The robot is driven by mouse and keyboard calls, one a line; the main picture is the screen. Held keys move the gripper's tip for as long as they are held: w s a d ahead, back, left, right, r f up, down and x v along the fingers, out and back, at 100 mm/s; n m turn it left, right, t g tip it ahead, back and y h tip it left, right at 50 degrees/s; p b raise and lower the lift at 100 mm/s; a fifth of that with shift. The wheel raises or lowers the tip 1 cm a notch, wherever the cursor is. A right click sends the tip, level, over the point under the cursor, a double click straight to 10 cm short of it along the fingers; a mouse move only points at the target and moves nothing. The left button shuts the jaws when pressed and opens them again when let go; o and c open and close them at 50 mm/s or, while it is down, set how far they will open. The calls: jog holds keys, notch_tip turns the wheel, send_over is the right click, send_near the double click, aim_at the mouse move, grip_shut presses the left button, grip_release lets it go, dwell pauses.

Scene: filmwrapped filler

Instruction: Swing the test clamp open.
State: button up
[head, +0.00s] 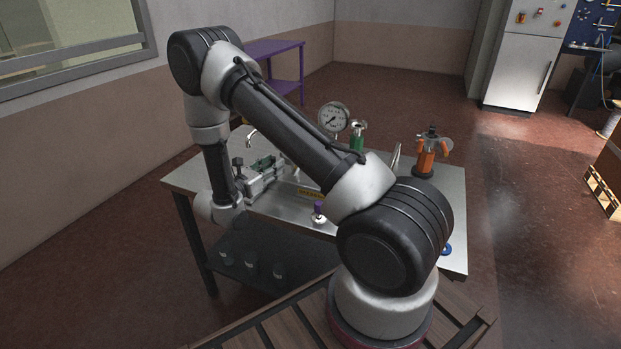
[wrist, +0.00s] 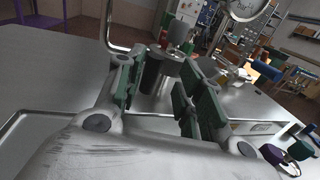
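My gripper (wrist: 163,82) is open, with a clear gap between its green finger pads in the wrist view. In the head view the gripper (head: 266,168) is low over the left part of the metal bench (head: 206,172). A dark upright cylinder (wrist: 153,74) with a metal top shows between and beyond the fingers in the wrist view; I see no grip on it. I cannot tell for sure which fitting is the test clamp, or whether it is open or shut. The fingers and my arm hide part of the bench.
A round gauge (head: 333,117), a green fitting (head: 357,136) and an orange fitting (head: 427,158) stand toward the back and right. A bent metal spout (head: 250,136) rises behind my gripper. A purple-topped piece (head: 318,210) stands near the front edge. Glass jars (head: 251,267) sit below.

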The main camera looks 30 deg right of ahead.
jog(key=v, duration=0.5)
jog(key=s+g, duration=0.1)
jog(key=s+d+f+m+g, duration=0.1)
jog(key=s+d+f+g, duration=0.1)
jog(key=s, duration=0.1)
jog(key=shift+s+f+m, duration=0.1)
jog(key=shift+f+m, duration=0.05)
jog(key=shift+m, duration=0.15)
jog(key=s, duration=0.1)
jog(key=s+d+m+g, duration=0.1)
jog(key=s+g, duration=0.1)
jog(key=shift+s+d+m, duration=0.15)
jog(key=shift+d+m, duration=0.1)
jog(key=shift+m, duration=0.05)
jog(key=s+d+r+m+g+y, duration=0.1)
jog(key=s+r+m+g+y, duration=0.5)
jog(key=s+r+m, duration=0.4)
jog(key=shift+s+d+g+y, duration=0.4)
jog(key=shift+s+y, duration=0.5)
jog(key=shift+s, duration=0.5)
jog(key=shift+r, duration=0.15)
